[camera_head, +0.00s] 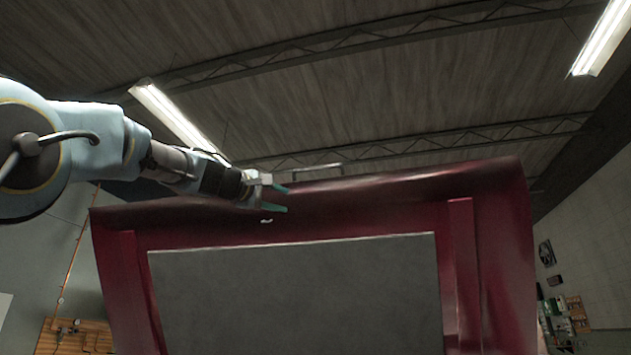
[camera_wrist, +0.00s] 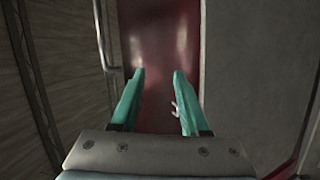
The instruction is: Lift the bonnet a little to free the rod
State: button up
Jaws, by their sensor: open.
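The dark red bonnet (camera_head: 340,218) stands raised in the head view, its underside with a grey panel (camera_head: 300,295) facing me. A thin metal handle (camera_head: 303,172) shows at its top edge; a similar bar is at the upper left in the wrist view (camera_wrist: 109,40). My gripper (camera_head: 281,198) is at the bonnet's upper edge, left of the handle, with teal fingers. In the wrist view the fingers (camera_wrist: 158,75) are apart with red bonnet surface (camera_wrist: 160,35) between and beyond them. Contact cannot be told. A small pale hook (camera_head: 267,220) is just below the fingers. I cannot make out the rod.
A ceiling with trusses and strip lights (camera_head: 178,120) is above the bonnet. A wall with tools (camera_head: 565,310) is at the right. A wooden board with pipes (camera_head: 80,335) is at the lower left. Open air lies above the bonnet's edge.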

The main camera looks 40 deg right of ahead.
jog(key=g+h, duration=0.1)
jog(key=h, duration=0.1)
send_near(315, 168)
jog(key=shift+g, duration=0.4)
jog(key=shift+p+x, duration=4.45)
jog(key=shift+x, duration=0.9)
jog(key=shift+w, duration=0.15)
grip_shut()
jog(key=shift+a, duration=0.1)
